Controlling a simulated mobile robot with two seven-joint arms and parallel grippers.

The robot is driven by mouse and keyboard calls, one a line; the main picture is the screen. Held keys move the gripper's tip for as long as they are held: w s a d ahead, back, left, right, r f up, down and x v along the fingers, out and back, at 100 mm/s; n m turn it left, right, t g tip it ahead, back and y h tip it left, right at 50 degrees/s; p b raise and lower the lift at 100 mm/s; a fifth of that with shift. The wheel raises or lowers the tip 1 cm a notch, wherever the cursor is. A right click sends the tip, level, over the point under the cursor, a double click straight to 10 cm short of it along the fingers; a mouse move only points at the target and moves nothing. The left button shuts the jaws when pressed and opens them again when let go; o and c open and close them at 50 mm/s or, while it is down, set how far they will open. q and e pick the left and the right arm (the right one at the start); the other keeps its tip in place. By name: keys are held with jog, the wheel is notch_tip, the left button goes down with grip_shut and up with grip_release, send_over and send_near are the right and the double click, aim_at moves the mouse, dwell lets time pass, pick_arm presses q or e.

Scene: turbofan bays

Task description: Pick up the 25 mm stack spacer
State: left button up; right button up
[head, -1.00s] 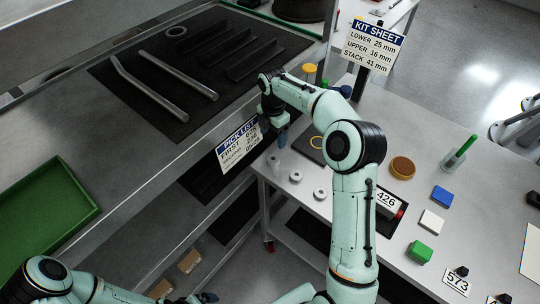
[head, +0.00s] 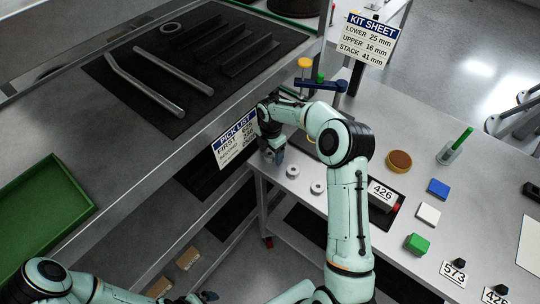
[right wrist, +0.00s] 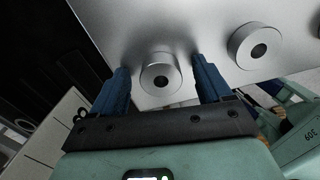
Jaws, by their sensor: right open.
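Several round silvery spacers with dark centre holes stand in a row along the left edge of the grey bench. One spacer (right wrist: 160,78) sits between the open blue fingers of my right gripper (right wrist: 160,88) in the right wrist view, with a gap on each side. A second spacer (right wrist: 254,46) is to its right; it also shows in the head view (head: 292,171). A further spacer (head: 318,187) stands nearer. In the head view my right gripper (head: 274,156) is low over the bench edge. I cannot read a size on any spacer. My left gripper (head: 207,296) is barely visible at the bottom.
The kit sheet (head: 368,42) reads lower 25 mm, upper 16 mm, stack 41 mm. The pick list sign (head: 235,139) stands close left of my right gripper. Coloured blocks, a brown disc (head: 399,160) and number cards lie farther right on the bench.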

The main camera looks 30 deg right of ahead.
jog(key=c, duration=1.3)
jog(key=shift+r, duration=0.15)
jog(key=shift+c, duration=0.2)
